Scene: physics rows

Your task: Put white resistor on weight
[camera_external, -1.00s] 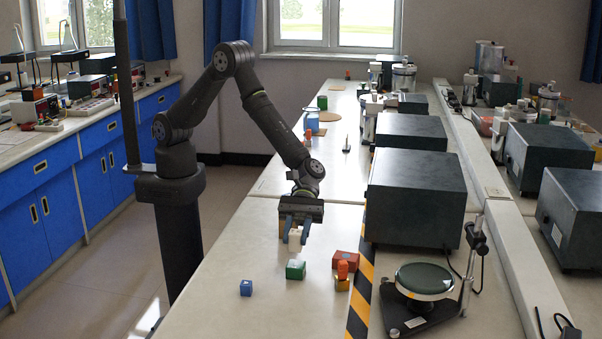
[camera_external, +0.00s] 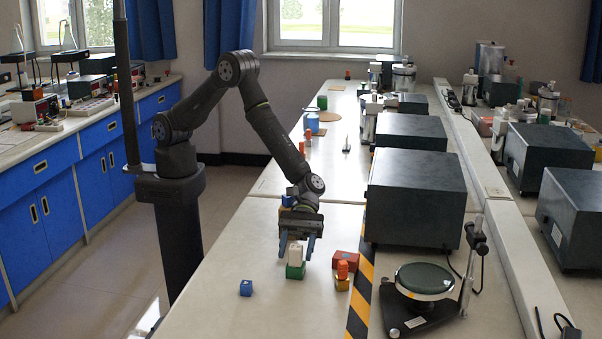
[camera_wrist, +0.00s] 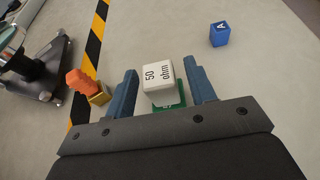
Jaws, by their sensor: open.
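The white resistor (camera_external: 295,254) is a white block; its top reads "50 ohm" in the wrist view (camera_wrist: 152,72). It rests on a green block (camera_external: 295,272) with a white marking. The green block is partly hidden under the resistor in the wrist view (camera_wrist: 168,99). No label that I can read names the weight, so I cannot tell whether the green block is it. My gripper (camera_external: 297,247) is open, with its blue fingers on either side of the resistor. In the wrist view, gaps show between the resistor and both fingers (camera_wrist: 163,73).
A blue block (camera_external: 246,288) lies to the left. Blue and yellow blocks (camera_external: 287,202) stand behind my gripper. A black-based stand (camera_external: 425,300) is beyond the striped tape.

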